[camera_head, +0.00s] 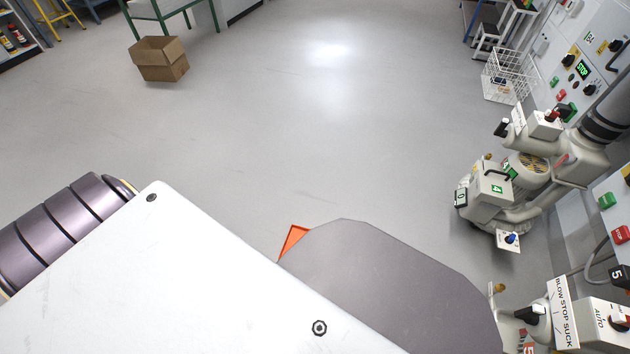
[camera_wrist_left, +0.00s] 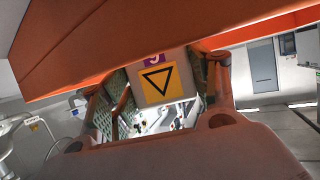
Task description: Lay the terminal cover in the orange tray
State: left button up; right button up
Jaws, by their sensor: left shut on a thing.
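The terminal cover (camera_wrist_left: 158,86) is a pale piece with a yellow square, a black triangle and a purple label, seen in the left wrist view. My left gripper (camera_wrist_left: 160,75) is shut on it, one finger at each side. The orange tray (camera_wrist_left: 100,45) fills the top of that view, close to the cover and fingertips; I cannot tell whether they touch. In the head view only a small corner of the tray (camera_head: 293,240) shows beside my arm. My arm hides the rest of the tray, the cover and the left gripper there. My right gripper is in neither view.
Blower machines (camera_head: 495,190) and control panels (camera_head: 580,75) line the right side. A labelled switch box (camera_head: 562,315) stands at the lower right. A cardboard box (camera_head: 158,62) and a wire basket (camera_head: 505,80) are farther back. The middle floor is clear.

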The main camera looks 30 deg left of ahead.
pick_arm(q)
jog(key=o, duration=1.3)
jog(key=shift+o, duration=0.2)
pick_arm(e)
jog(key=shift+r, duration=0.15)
pick_arm(q)
jog(key=shift+r, duration=0.5)
jog(key=shift+r, duration=0.2)
